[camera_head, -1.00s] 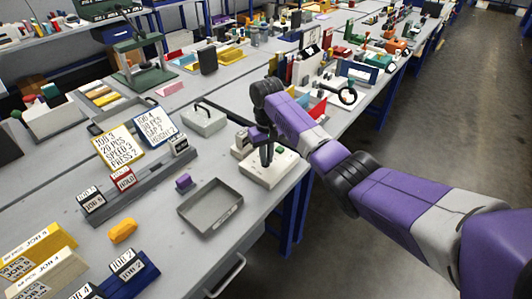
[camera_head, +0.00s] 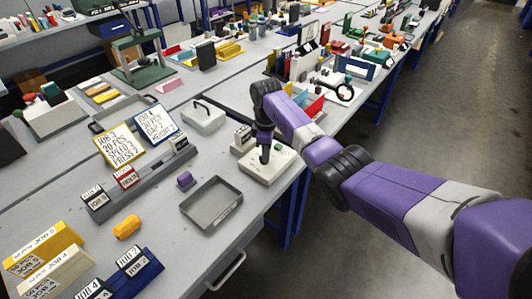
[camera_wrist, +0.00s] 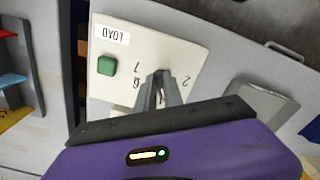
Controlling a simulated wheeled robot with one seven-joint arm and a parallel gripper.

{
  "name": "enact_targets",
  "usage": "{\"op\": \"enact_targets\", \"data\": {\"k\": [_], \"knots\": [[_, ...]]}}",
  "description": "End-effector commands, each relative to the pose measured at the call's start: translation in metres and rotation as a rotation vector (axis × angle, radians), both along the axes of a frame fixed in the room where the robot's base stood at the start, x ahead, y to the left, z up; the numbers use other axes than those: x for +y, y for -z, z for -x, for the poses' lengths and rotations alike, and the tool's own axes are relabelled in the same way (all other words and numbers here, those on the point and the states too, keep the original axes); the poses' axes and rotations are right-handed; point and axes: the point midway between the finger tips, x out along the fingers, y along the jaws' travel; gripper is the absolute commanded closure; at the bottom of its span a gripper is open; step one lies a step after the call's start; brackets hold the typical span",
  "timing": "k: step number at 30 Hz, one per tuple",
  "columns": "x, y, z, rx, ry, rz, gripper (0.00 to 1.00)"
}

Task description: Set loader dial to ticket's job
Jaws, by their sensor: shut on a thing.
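The loader (camera_head: 262,170) is a flat pale box at the table's right edge. In the wrist view its panel (camera_wrist: 125,48) shows a "LOAD" label, a green button (camera_wrist: 107,66) and digits around the dial, among them 7, 6 and 2. My gripper (camera_wrist: 161,92) reaches down onto the panel and is shut on the dial, which the fingers mostly hide; its pointer setting cannot be read. In the head view my gripper (camera_head: 265,154) stands over the loader. A yellow-edged card (camera_head: 119,146) and a blue-edged card (camera_head: 155,126) carry job text, partly too blurred to read.
A yellow object (camera_head: 127,228) and job-labelled blocks (camera_head: 46,245) are front left.

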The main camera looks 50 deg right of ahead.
Motion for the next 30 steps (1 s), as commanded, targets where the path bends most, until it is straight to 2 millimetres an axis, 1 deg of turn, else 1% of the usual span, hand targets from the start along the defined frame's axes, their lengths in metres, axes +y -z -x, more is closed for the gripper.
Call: {"op": "enact_targets", "data": {"k": [9, 15, 22, 30], "knots": [[-0.0014, -0.0011, -0.0017, -0.001, -0.274, -0.001, 1.00], [-0.0020, -0.0010, -0.0023, -0.002, -0.400, -0.001, 1.00], [-0.0023, -0.0011, -0.0029, -0.002, -0.487, -0.002, 1.00], [-0.0023, -0.0012, -0.0034, -0.002, -0.519, -0.001, 1.00]]}}
